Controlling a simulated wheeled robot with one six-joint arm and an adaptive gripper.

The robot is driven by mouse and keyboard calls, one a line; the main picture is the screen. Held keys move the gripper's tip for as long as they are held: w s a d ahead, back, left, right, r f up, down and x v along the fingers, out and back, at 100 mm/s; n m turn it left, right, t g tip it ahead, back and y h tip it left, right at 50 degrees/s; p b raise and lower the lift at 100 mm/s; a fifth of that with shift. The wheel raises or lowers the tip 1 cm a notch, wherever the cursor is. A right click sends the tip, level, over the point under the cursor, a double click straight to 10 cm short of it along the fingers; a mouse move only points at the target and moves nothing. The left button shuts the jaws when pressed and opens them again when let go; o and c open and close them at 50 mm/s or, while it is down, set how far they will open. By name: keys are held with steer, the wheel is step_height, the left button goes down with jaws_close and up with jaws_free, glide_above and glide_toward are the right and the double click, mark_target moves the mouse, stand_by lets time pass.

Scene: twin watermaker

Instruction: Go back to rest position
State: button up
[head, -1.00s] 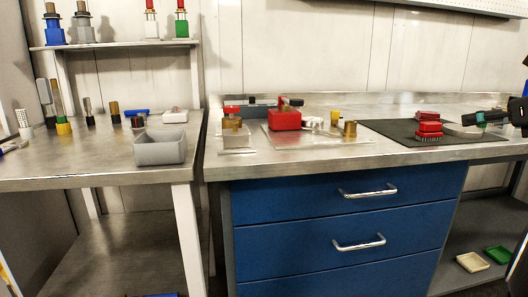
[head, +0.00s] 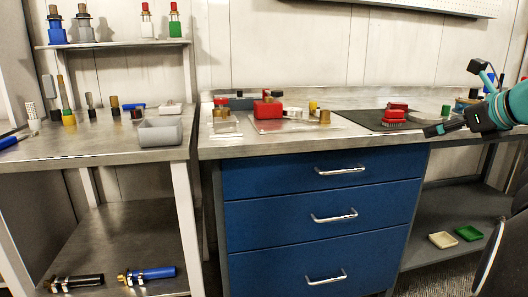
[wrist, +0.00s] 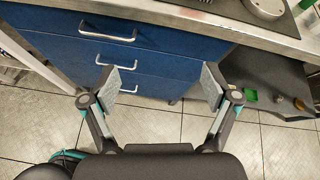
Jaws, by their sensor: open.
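My gripper (head: 440,129) is at the right of the head view, in front of the right end of the workbench, with my teal and black arm behind it. In the wrist view my gripper (wrist: 161,88) is open, its two pads wide apart. Nothing is between the pads; the floor and the blue drawers (wrist: 140,68) lie beyond them.
The workbench (head: 290,141) carries a red block (head: 267,108), a metal plate and a dark mat with a red brush (head: 393,117). The left table holds a grey bin (head: 160,132). White and green trays (head: 468,233) lie on the lower right shelf. The floor ahead is clear.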

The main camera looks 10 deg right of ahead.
steer(key=s+a+f+n+g, duration=0.25)
steer(key=a+f+n, duration=0.4)
steer(key=a, duration=0.45)
steer(key=s+a+f+n+g, duration=0.25)
steer(key=a+f+n, duration=0.45)
steer(key=a, duration=0.4)
steer(key=s+a+f+n+g+h, duration=0.1)
steer(key=s+a+f+n, duration=0.9)
steer(key=s+f+n, duration=0.4)
steer(key=n, duration=0.4)
steer(key=shift+s+g+h, duration=0.2)
steer(key=shift+g+h, duration=0.1)
steer(key=shift+g, duration=0.1)
steer(key=shift+f, duration=0.1)
